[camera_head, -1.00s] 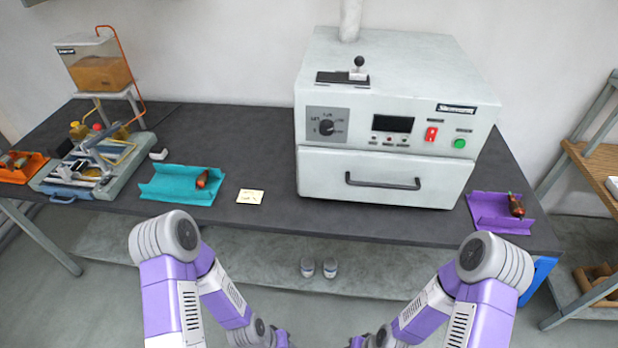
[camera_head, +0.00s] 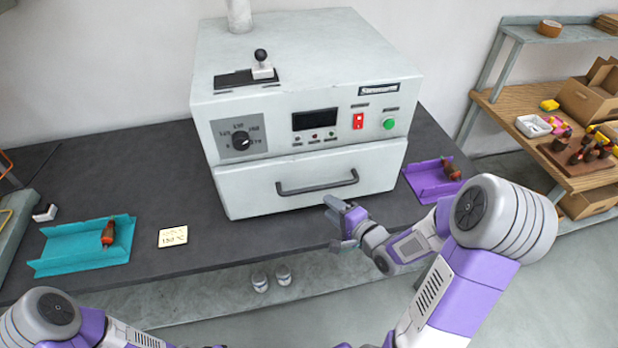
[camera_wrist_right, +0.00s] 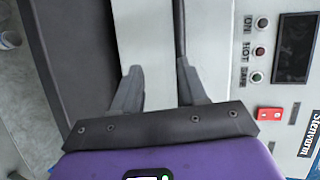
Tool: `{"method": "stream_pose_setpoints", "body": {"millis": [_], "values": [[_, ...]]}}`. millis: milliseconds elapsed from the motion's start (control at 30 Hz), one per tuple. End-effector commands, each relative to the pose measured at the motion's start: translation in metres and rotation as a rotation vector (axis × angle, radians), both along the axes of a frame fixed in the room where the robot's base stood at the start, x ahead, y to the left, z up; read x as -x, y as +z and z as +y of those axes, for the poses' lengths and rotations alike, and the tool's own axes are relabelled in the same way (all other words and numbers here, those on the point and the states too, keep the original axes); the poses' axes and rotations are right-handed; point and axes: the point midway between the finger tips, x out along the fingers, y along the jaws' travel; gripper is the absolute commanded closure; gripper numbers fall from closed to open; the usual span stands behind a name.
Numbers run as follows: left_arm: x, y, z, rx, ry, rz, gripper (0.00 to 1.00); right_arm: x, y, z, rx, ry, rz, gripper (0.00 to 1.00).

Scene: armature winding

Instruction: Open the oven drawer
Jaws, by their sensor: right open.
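The white oven (camera_head: 300,110) stands on the dark table. Its drawer (camera_head: 240,188) is shut, with a dark bar handle (camera_head: 316,187) across the front. My right gripper (camera_head: 338,222) is open, in front of and just below the right part of the handle. In the right wrist view, the open fingers (camera_wrist_right: 160,88) point at the drawer front, and the handle (camera_wrist_right: 179,35) runs up from close to the right-hand finger. I cannot tell whether they touch. My left arm shows at the lower left, but its gripper is out of view.
A teal tray (camera_head: 60,262) and a note (camera_head: 173,237) lie left of the oven. A purple tray (camera_head: 425,184) lies to its right, near my right arm. A wooden shelf (camera_head: 500,115) with boxes stands at the right. The table's front edge runs below the oven.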

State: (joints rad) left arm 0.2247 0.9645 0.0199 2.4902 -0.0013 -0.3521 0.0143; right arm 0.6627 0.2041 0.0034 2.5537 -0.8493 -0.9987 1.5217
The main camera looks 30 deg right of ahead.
Motion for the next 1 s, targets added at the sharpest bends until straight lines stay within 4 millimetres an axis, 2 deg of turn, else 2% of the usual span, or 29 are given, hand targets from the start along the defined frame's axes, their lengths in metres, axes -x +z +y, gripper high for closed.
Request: {"method": "stream_pose_setpoints", "body": {"millis": [100, 200, 633, 800, 1000], "values": [[0.000, -0.002, 0.000, 0.000, 0.000, 0.001, 0.57, 0.004, 0.018, -0.007, -0.052, -0.012, -0.049, 0.58], [0.000, -0.003, 0.000, 0.000, 0.000, 0.001, 0.57, 0.000, 0.022, -0.007, -0.071, -0.011, -0.063, 0.58], [0.000, -0.011, 0.000, 0.000, 0.000, 0.001, 0.57, -0.059, 0.010, 0.004, -0.072, -0.010, -0.061, 0.58], [0.000, -0.012, 0.000, 0.000, 0.000, 0.001, 0.57, -0.068, 0.009, 0.005, -0.072, -0.011, -0.061, 0.58], [0.000, -0.012, 0.000, 0.000, 0.000, 0.000, 0.57, -0.068, 0.009, 0.005, -0.072, -0.012, -0.061, 0.58]]}}
